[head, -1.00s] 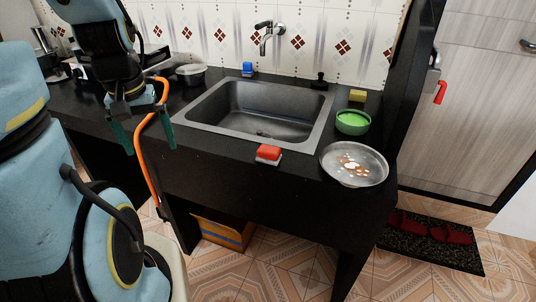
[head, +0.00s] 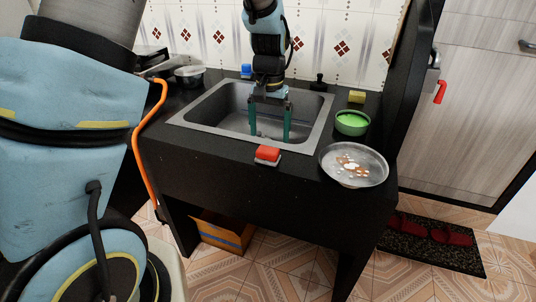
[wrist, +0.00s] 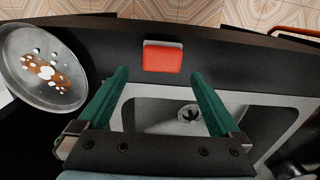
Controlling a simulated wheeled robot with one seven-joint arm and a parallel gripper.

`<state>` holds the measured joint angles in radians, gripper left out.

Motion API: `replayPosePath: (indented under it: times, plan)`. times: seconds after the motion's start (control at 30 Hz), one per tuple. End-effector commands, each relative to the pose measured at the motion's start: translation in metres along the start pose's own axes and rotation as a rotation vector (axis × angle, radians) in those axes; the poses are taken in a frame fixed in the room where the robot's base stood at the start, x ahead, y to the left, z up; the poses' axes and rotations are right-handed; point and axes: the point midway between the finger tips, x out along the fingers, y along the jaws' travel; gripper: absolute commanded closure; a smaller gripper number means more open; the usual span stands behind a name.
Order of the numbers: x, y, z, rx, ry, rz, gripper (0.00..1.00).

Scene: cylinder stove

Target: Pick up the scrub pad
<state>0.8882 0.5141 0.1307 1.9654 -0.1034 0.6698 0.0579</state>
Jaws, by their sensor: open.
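A red pad with a pale base (head: 267,154), which looks like the scrub pad, lies on the front strip of the black counter, just in front of the sink (head: 222,142). In the wrist view the red pad (wrist: 162,57) lies beyond the fingertips, roughly centred between them. My gripper (head: 270,133) is open and empty, its green fingers pointing down over the sink, behind the pad. The gripper also shows in the wrist view (wrist: 160,76), with the sink and drain below it. The fingers appear apart from the pad.
A metal plate with brown and white spots (head: 353,178) lies right of the pad. A green bowl (head: 352,124) and a yellow block (head: 357,96) stand right of the sink. A faucet (wrist: 296,164) and a blue item (head: 246,71) are behind it.

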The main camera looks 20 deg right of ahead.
Motion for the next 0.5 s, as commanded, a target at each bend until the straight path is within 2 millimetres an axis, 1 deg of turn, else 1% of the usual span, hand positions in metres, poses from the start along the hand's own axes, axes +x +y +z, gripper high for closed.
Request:
replayPosePath:
  times: [0.1, 0.27, 0.5]
  plan:
    - [0.013, -0.001, 0.001, 0.0, -0.002, 0.0, 0.0]
    - [0.022, -0.001, 0.001, -0.001, -0.002, 0.0, 0.0]
    - [0.057, -0.003, 0.004, -0.002, -0.003, 0.0, 0.0]
